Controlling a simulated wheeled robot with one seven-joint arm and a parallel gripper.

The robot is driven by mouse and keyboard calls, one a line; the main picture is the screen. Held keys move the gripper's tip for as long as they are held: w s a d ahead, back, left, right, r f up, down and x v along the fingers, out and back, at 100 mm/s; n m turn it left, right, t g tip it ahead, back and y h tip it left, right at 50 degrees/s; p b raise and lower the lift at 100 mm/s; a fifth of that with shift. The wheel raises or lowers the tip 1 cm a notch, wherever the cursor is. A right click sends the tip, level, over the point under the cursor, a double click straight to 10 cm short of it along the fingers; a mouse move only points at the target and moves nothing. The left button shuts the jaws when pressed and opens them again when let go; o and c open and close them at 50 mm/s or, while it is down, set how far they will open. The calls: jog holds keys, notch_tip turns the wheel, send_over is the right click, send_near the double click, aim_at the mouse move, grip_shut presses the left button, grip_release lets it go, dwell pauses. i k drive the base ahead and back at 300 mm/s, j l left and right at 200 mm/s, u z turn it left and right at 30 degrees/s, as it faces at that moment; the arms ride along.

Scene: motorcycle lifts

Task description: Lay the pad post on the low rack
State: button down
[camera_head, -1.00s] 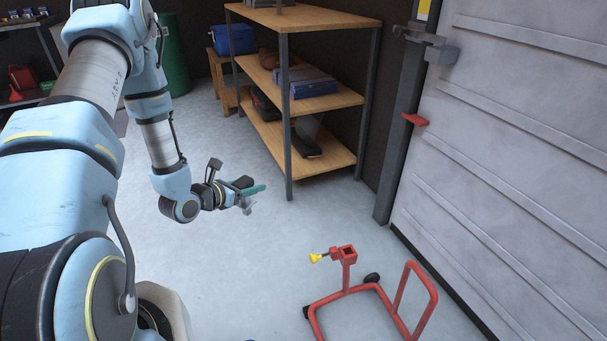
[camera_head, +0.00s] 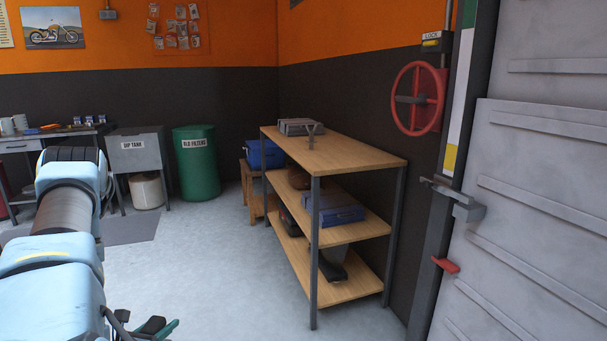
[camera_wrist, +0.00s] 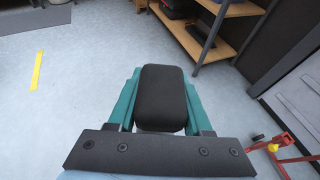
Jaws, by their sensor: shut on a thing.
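My gripper (camera_wrist: 161,78) is shut on the pad post, whose black padded end (camera_wrist: 164,100) shows between the teal fingers in the wrist view. The rest of the post is hidden. In the head view only a bit of my gripper (camera_head: 160,328) shows at the bottom edge, left of the rack and apart from it. The low rack (camera_head: 358,160) is likely the wooden three-board shelf unit with grey legs against the dark wall. Its lower boards also show at the top of the wrist view (camera_wrist: 200,48).
Grey cases (camera_head: 301,126) and a forked metal piece stand on the rack's top. The middle board holds a blue case (camera_head: 335,210), the bottom one a dark item (camera_head: 330,265). A red wheeled stand (camera_wrist: 285,150) is low right in the wrist view.

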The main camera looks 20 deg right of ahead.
aim_at(321, 161)
jog(key=i, duration=0.8)
jog(key=i+j, duration=0.15)
jog(key=i, duration=0.6)
